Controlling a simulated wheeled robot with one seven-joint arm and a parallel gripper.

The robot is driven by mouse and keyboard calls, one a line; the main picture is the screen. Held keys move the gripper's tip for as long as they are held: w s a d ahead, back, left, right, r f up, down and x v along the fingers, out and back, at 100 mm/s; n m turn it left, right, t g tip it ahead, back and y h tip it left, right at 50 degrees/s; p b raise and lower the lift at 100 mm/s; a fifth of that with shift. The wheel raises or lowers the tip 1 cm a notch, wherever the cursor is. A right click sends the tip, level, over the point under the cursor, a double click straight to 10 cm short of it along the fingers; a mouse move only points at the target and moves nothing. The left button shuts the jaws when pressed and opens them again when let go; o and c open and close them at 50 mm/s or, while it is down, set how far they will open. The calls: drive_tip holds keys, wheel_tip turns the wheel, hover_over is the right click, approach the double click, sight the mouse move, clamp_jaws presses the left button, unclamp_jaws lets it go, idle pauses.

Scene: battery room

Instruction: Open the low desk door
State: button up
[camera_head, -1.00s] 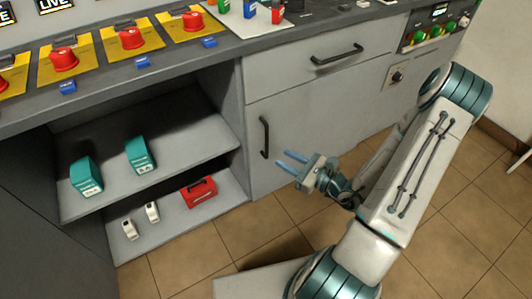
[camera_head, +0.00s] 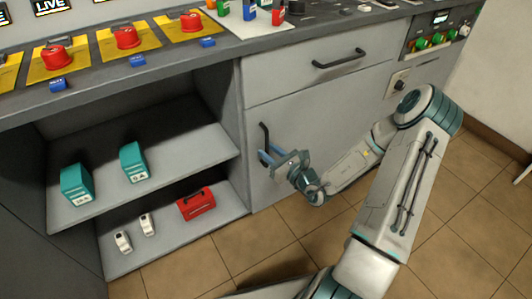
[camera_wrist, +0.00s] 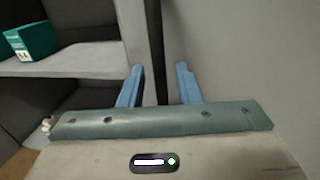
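The low desk door (camera_head: 300,140) is a light grey panel under the drawer, flush with the desk front, and looks shut. Its dark vertical handle (camera_head: 264,137) is near the left edge. My gripper (camera_head: 265,155) is at the lower part of the handle. In the wrist view my gripper (camera_wrist: 158,85) has its two blue fingers apart, with the dark handle bar (camera_wrist: 158,50) running between them. I see gaps between the bar and the fingers; the handle's lower end is hidden behind the gripper.
Left of the door are open shelves with teal boxes (camera_head: 133,162), white items and a red case (camera_head: 196,203). A drawer with a dark handle (camera_head: 340,59) is above the door. The worktop carries red buttons on yellow plates (camera_head: 128,38).

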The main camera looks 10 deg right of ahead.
drive_tip(key=shift+x, duration=0.8)
clamp_jaws()
drive_tip(key=shift+a, duration=0.1)
drive_tip(key=shift+s, duration=0.1)
